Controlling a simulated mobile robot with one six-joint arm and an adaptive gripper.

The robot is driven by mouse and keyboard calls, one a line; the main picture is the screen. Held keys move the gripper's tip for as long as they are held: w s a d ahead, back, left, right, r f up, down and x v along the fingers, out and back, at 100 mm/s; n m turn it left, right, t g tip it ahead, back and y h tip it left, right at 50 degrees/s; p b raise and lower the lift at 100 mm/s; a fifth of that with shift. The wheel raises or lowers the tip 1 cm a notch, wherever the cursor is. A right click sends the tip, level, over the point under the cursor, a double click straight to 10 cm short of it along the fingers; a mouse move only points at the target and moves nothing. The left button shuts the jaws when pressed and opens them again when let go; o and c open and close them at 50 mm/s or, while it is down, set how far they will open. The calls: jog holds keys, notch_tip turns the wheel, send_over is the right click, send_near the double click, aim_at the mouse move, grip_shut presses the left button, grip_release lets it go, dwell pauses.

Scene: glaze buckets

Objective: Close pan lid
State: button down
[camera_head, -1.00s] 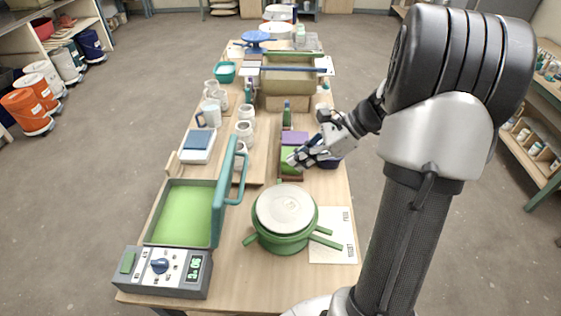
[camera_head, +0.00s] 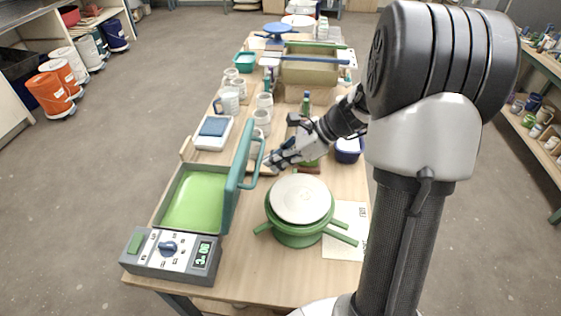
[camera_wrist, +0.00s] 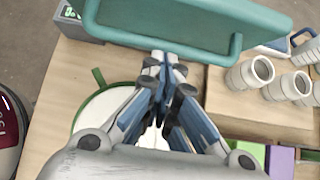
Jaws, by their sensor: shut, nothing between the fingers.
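The green pan (camera_head: 194,205) stands at the front left of the table, with a control panel on its near side. Its teal lid (camera_head: 238,180) is open, standing nearly upright along the pan's right side. The lid's handle (camera_head: 260,158) sticks out to the right. My gripper (camera_head: 271,162) is shut and empty, just right of the handle. In the wrist view, my gripper's fingertips (camera_wrist: 166,62) overlap the lower edge of the teal handle (camera_wrist: 125,44), with the lid (camera_wrist: 205,15) beyond. I cannot tell whether they touch.
A green pot (camera_head: 298,222) with a pale top stands to the right of the pan, below my arm. White jars (camera_head: 263,118) and a scale (camera_head: 213,133) stand behind the lid. A paper sheet (camera_head: 345,240) lies at right. Bare table shows between pan and pot.

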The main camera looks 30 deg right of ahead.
jog(key=shift+r, duration=0.1)
jog(key=a+p, duration=0.1)
jog(key=p, duration=0.1)
jog(key=shift+w+r+g+h+p, duration=0.3)
jog(key=shift+r+p, duration=0.05)
jog(key=shift+r, duration=0.05)
